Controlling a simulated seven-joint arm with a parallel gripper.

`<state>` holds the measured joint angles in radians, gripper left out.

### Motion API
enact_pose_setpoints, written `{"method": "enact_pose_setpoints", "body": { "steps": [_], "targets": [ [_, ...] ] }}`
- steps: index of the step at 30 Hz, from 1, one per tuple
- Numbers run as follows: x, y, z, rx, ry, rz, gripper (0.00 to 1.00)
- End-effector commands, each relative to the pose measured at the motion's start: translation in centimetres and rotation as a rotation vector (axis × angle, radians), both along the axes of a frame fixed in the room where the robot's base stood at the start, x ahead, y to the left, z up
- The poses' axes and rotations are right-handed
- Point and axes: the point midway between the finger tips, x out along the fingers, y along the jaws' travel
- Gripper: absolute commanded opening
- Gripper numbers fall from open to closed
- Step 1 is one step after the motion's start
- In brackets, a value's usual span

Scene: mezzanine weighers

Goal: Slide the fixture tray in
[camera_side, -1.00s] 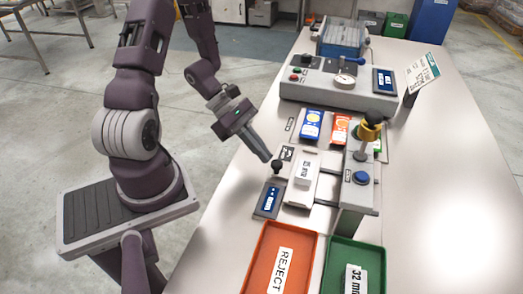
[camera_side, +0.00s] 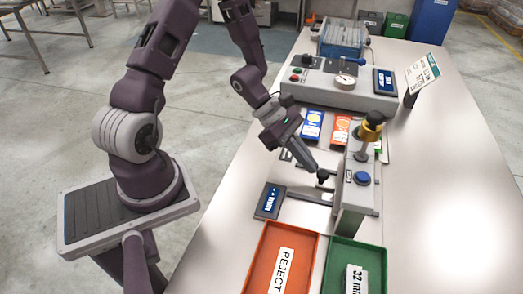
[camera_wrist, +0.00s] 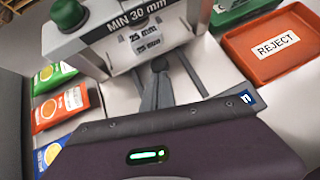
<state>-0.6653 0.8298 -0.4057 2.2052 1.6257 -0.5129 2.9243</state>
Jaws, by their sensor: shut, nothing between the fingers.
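The fixture tray's dark knob (camera_side: 322,176) is close against the grey gauge station (camera_side: 352,200) in the side view, and the rest of the tray is mostly hidden by the station. In the wrist view, the knob (camera_wrist: 159,65) stands before the station's opening, and a white block labelled 25 mm (camera_wrist: 146,40) shows just behind it, under the MIN 30 mm sign. My gripper (camera_side: 313,169) is shut and empty, with its fingertips low at the left side of the knob. They look to be at or touching it; exact contact is unclear.
A small blue display (camera_side: 270,200) sits left of the slide rails. The orange REJECT bin (camera_side: 252,266) and a green bin (camera_side: 326,272) are at the front. Coloured packets (camera_side: 313,123) lie behind the rails. A control box (camera_side: 335,88) is further back.

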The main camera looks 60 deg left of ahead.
Motion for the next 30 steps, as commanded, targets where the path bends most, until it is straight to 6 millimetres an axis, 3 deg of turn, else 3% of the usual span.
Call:
{"method": "enact_pose_setpoints", "body": {
  "steps": [10,17,24,30],
  "targets": [
    [0.3,-0.2,0.2,-0.013,-0.008,0.000,0.00],
    [-2.1,3.7,0.1,-0.005,-0.004,0.004,0.00],
    [-4.6,8.1,4.9,0.002,-0.008,0.002,0.00],
    [-5.6,9.8,6.7,0.000,-0.003,0.004,0.00]
  ]
}}
